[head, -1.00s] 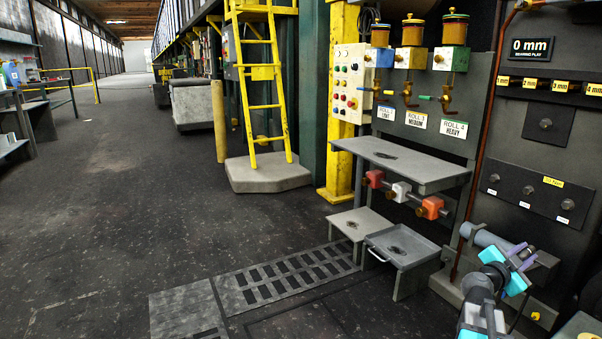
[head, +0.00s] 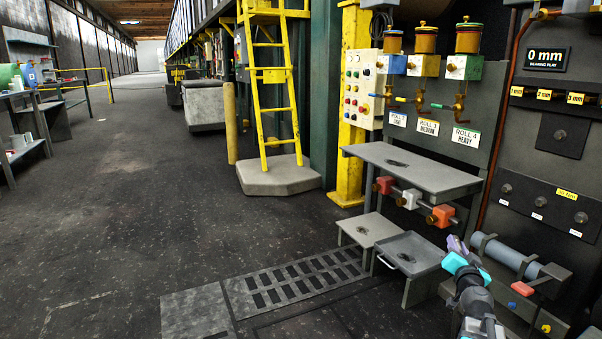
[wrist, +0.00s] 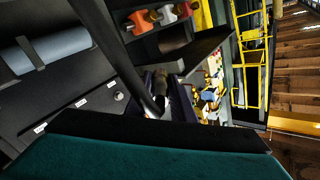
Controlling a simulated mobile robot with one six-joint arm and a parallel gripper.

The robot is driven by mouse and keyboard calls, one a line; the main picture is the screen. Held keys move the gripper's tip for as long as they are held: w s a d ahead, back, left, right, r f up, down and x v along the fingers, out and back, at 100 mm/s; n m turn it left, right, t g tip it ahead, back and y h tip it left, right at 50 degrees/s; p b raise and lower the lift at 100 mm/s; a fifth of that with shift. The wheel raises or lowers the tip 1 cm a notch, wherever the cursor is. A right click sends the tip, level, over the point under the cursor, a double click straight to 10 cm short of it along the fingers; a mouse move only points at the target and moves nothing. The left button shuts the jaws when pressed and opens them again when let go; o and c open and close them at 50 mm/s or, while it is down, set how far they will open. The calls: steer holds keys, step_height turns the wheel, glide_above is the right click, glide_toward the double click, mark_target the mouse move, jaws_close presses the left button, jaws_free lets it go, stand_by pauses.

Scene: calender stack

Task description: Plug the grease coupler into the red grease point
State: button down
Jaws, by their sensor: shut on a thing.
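My gripper (head: 461,249), with cyan and purple finger parts, is in front of the lower panel, right of the low trays. It is shut on a dark part, apparently the grease coupler (wrist: 159,86), mostly hidden in the head view. A thick black hose (wrist: 112,40) curves to it in the wrist view. A row of coloured blocks with brass ends, apparently the grease points, sits beyond under the grey shelf: red (head: 385,185), white (head: 409,198) and orange (head: 442,215). The red block also shows in the wrist view (wrist: 184,10). The coupler is apart from them.
The grey shelf (head: 412,168) overhangs the blocks. Low trays (head: 412,252) stand below. A blue-grey cylinder (head: 503,252) lies in a cradle right of my gripper, near a red-tipped part (head: 522,288). Open floor (head: 140,190) is on the left.

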steer(key=s+a+r+n+g+y+p, duration=0.1)
steer(key=s+a+n+g+y+p, duration=0.1)
steer(key=s+a+n+y, duration=0.45)
steer(key=s+a+r+n+g+y+p, duration=0.1)
steer(key=a+n+g+y, duration=0.15)
steer(key=a+y, duration=0.8)
steer(key=s+a+r+n+g+y+p, duration=0.1)
steer(key=s+a+n+g+y+p, duration=0.3)
steer(key=a, duration=1)
step_height(320, 180, up, 29)
steer(key=w+t+h+p, duration=0.1)
steer(key=t+p, duration=0.1)
steer(key=p, duration=3.3)
steer(key=shift+n+h, duration=0.3)
steer(key=shift+n, duration=0.1)
steer(key=shift+a, duration=0.1)
